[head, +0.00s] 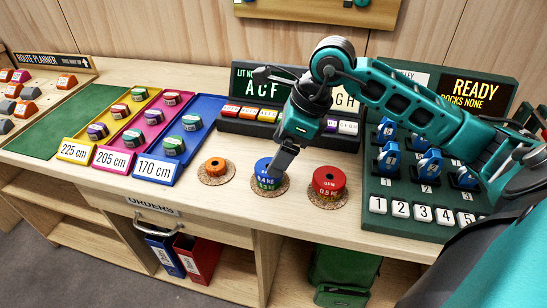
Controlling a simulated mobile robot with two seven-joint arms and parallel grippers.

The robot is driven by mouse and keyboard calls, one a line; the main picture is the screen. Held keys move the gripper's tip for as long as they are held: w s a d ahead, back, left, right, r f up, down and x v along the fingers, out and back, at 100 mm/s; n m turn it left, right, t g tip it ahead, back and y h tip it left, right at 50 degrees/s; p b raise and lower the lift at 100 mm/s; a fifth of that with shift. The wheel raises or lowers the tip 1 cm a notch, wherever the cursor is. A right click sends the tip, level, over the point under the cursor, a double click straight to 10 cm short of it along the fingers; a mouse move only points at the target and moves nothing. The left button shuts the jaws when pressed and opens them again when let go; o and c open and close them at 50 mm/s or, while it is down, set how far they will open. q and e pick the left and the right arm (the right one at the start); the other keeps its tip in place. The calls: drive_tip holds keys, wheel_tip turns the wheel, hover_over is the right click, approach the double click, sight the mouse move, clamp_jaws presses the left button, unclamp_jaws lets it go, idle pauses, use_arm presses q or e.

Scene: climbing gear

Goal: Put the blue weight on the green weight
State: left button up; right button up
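The blue weight (261,168) sits on top of the green weight (265,184), forming one stack on a round cork mat (258,195) near the front of the table. My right gripper (281,163) reaches down from the upper right, with its fingers at the right side of the blue weight. The fingers hide part of that weight. I cannot tell whether they are open or touch it. My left gripper is not in view.
An orange weight (215,167) stands on a cork mat to the left, and a red weight (329,181) on another to the right. Coloured trays (206,106) lie further left. A dark green rack (402,220) with blue devices and numbered tiles stands at the right.

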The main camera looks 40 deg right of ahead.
drive_tip(key=v, duration=0.7)
drive_tip(key=shift+r, duration=0.35)
drive_tip(key=shift+s, duration=0.1)
